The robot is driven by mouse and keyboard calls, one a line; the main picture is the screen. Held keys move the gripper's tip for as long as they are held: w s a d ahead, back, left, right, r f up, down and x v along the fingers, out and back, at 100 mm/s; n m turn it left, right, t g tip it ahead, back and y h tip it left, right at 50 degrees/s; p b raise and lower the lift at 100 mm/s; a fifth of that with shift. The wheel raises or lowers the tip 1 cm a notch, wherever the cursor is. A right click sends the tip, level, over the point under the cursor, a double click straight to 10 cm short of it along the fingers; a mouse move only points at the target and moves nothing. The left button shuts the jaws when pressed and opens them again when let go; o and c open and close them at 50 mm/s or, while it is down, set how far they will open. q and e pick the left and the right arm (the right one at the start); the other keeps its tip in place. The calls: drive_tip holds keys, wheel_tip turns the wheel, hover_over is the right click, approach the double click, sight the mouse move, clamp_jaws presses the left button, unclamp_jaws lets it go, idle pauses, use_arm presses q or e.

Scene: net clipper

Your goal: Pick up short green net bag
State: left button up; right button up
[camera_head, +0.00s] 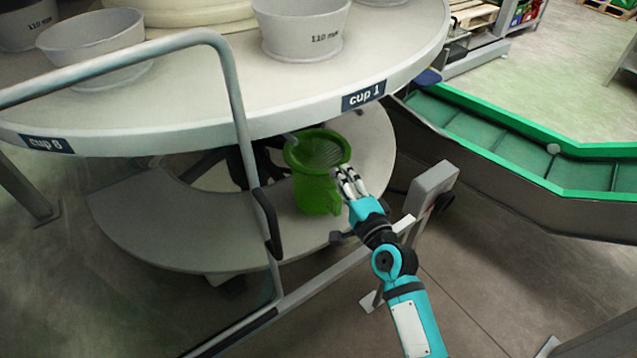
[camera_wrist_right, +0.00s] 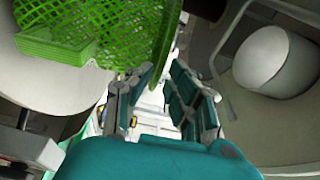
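The short green net bag (camera_head: 318,185) stands upright under the rim of the big round table, with a wide round collar at its top. In the right wrist view the green net (camera_wrist_right: 110,22) fills the upper left, close to the fingers. My right gripper (camera_head: 346,178) is just to the right of the bag in the head view. Whether a finger touches the net I cannot tell. My left gripper is not in view.
The round table (camera_head: 200,105), labelled cup 1 and cup 8, carries grey cups (camera_head: 302,28) above. A lower round shelf (camera_head: 180,225) lies beneath. A metal rail (camera_head: 240,110) stands left of the bag. A grey post (camera_head: 428,195) and a green conveyor (camera_head: 520,150) are at right.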

drive_tip(key=shift+x, duration=0.85)
drive_tip(key=shift+s, duration=0.1)
drive_tip(key=shift+c, duration=0.4)
clamp_jaws()
